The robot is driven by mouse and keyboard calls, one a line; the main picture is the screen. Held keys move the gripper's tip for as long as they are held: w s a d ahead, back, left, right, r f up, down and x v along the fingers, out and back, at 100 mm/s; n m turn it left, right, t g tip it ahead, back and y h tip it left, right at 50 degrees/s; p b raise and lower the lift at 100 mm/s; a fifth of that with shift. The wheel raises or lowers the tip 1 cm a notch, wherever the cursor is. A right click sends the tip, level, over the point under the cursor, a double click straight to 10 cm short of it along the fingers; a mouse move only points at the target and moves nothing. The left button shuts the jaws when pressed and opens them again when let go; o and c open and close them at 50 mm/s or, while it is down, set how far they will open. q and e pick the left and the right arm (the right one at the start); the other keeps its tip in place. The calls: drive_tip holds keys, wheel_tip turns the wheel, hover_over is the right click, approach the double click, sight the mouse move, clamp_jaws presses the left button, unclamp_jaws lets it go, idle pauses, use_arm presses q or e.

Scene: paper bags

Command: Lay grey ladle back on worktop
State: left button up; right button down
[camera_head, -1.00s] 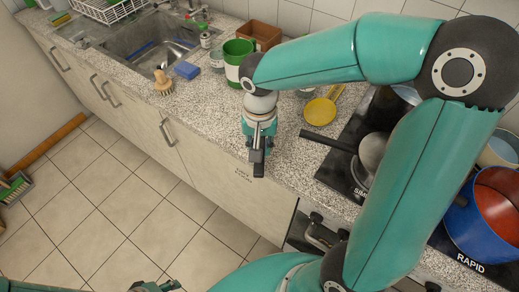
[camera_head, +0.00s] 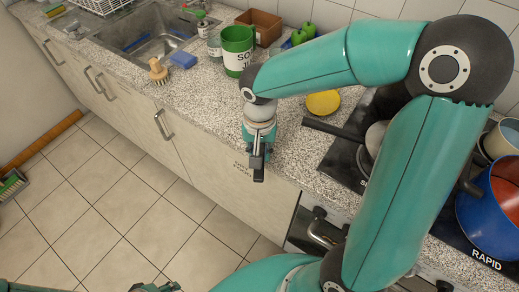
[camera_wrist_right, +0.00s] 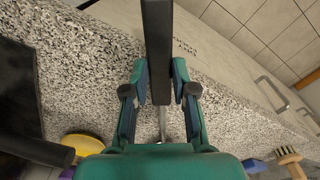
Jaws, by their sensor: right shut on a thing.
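My right gripper (camera_head: 258,152) is over the front edge of the worktop (camera_head: 215,105). It is shut on the dark handle of the grey ladle (camera_head: 258,174), whose end sticks out past the fingers. In the right wrist view the same gripper (camera_wrist_right: 160,92) has a finger on each side of the dark handle (camera_wrist_right: 157,45). A short metal part shows below the fingers there; the bowl of the ladle is hidden. My left gripper (camera_head: 155,287) shows only in part at the bottom edge, too little to tell its state.
A green tin (camera_head: 237,45), a brown box (camera_head: 262,27), a blue sponge (camera_head: 183,61) and a wooden brush (camera_head: 158,71) stand behind and left. A yellow round thing (camera_head: 323,103), a grey pan (camera_head: 376,136) and a blue pot (camera_head: 492,212) are right. Speckled worktop left of my gripper is clear.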

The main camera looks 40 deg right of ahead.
drive_tip(key=shift+f, duration=0.2)
drive_tip(key=c, duration=0.9)
unclamp_jaws()
drive_tip(key=shift+o, duration=0.2)
wheel_tip(320, 180, up, 12)
drive_tip(key=shift+s+a+f, duration=0.1)
